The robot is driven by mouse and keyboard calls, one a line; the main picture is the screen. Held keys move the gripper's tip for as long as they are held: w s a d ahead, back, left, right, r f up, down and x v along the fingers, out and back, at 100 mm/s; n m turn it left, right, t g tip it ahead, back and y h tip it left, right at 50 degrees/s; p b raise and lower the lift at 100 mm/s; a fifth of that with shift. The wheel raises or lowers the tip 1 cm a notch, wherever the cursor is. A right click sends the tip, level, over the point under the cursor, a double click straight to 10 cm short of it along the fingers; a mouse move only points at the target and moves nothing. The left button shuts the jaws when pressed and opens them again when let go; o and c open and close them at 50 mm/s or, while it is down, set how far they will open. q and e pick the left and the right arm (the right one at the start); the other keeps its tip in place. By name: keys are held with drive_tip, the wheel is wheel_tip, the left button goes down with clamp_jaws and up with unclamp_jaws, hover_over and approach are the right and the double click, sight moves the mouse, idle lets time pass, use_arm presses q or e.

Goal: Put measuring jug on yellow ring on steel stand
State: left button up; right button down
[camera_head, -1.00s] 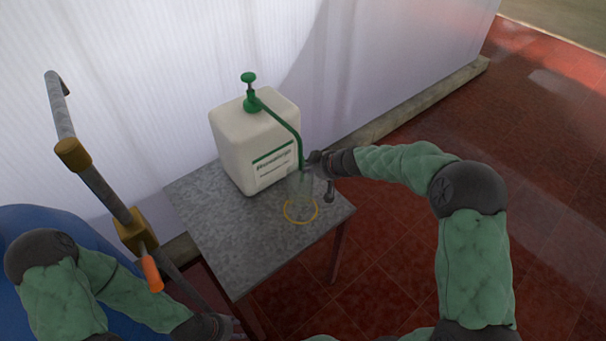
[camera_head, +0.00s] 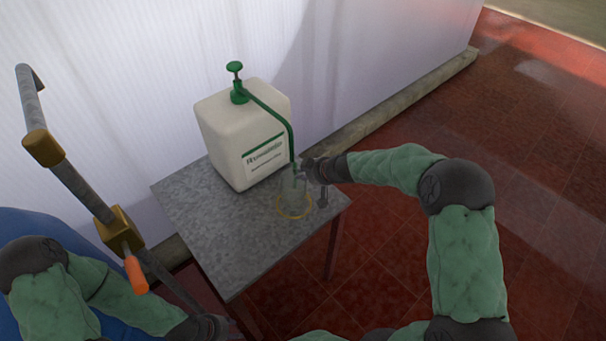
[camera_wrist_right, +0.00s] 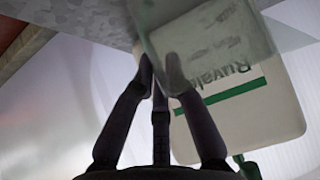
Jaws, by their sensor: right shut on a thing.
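The clear measuring jug (camera_head: 289,190) is held over the right part of the grey steel stand (camera_head: 225,245). Its lower end overlaps the yellow ring (camera_head: 310,208) in the head view; I cannot tell whether it touches the stand. My right gripper (camera_head: 311,170) is shut on the jug from its right side. In the right wrist view the gripper's fingers (camera_wrist_right: 160,75) meet the jug's see-through wall (camera_wrist_right: 190,35). My left gripper (camera_head: 217,326) is low at the bottom of the head view, away from the jug; its fingers are not clear.
A white canister (camera_head: 245,135) with a green pump (camera_head: 237,88) stands at the back of the stand. Its green spout tube (camera_head: 289,130) bends down close to the jug. A grey pipe with an orange handle (camera_head: 136,275) is at left. The stand's front is clear.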

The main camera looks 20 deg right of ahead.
drive_tip(key=shift+f, duration=0.15)
drive_tip(key=c, duration=1.3)
unclamp_jaws()
drive_tip(key=p+v, duration=0.2)
drive_tip(key=v, duration=1)
